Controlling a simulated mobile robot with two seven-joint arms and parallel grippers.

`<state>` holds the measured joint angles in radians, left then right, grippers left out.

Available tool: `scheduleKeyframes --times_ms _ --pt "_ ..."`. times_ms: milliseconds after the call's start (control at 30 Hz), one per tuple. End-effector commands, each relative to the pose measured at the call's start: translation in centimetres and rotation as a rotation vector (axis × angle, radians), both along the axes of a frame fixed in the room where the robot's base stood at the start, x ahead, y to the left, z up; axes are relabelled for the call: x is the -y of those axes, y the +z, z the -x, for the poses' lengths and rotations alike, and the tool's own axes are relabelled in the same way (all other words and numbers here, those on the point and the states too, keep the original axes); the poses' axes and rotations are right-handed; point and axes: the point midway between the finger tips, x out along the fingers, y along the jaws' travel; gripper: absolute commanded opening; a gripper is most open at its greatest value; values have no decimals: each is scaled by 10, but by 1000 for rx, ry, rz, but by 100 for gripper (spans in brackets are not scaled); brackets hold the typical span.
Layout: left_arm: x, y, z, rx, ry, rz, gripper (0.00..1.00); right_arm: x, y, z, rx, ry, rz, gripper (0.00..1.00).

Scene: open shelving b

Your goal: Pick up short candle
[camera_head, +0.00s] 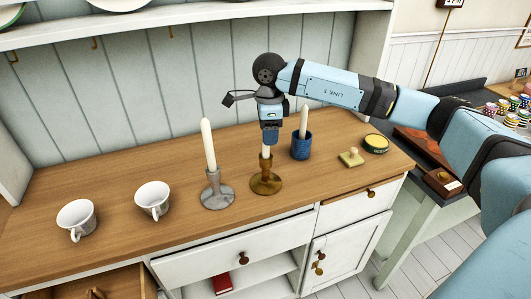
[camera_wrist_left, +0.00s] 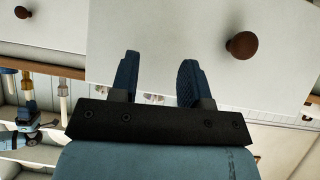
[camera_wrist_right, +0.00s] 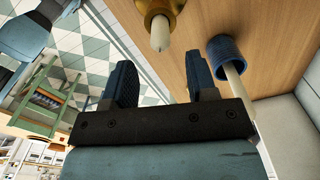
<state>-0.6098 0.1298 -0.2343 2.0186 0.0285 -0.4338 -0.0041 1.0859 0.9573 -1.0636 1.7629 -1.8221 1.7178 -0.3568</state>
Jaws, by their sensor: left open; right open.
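A short white candle (camera_head: 266,152) stands in a brass holder (camera_head: 266,182) on the wooden counter. Its top is hidden behind my right gripper (camera_head: 270,138), which is just above it in the head view. The right wrist view shows the candle (camera_wrist_right: 160,33) end-on in the brass holder (camera_wrist_right: 155,9), beyond the open, empty fingers of my right gripper (camera_wrist_right: 160,78); I cannot tell whether they touch it. My left gripper (camera_wrist_left: 157,75) is open and empty, facing a white drawer front (camera_wrist_left: 155,35); it is not in the head view.
A taller candle (camera_head: 208,145) stands in a grey holder (camera_head: 217,192) to the left. Another candle (camera_head: 304,121) is in a blue cup (camera_head: 301,147) close on the right. Two white cups (camera_head: 153,198) stand left. A stamp (camera_head: 351,158) and green tin (camera_head: 375,143) lie right.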

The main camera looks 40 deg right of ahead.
Motion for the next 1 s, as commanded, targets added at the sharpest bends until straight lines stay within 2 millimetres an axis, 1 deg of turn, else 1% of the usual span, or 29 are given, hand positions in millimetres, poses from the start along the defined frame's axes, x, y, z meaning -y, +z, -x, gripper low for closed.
scheduleKeyframes --times_ms 167,300,400,633,667,700,767,800,867,1000 --pt "0 4 0 3 0 -1 43 -3 -15 -2 -3 1 -1 52" --pt "0 8 -1 11 -1 -2 43 -5 -38 -4 -3 -1 -1 52" --pt "0 9 -1 13 -1 -1 43 -5 -49 -4 -2 -1 -1 52" --pt "0 9 -1 13 -1 -3 43 -5 -51 -4 0 0 -1 52" --pt "0 8 -1 12 -1 -3 43 -5 -51 -4 0 0 -1 45" --pt "0 8 -1 12 -1 -3 43 -5 -51 -4 0 0 -1 36" --pt "0 8 -1 12 -1 -3 43 -5 -51 -4 0 0 -1 22" --pt "0 8 -1 12 -1 -3 43 -5 -51 -4 0 0 -1 13" --pt "0 8 -1 11 -1 -3 43 -5 -51 -4 0 0 -1 0" --pt "0 8 -1 11 -1 -3 43 -5 -51 -4 0 0 -1 0"
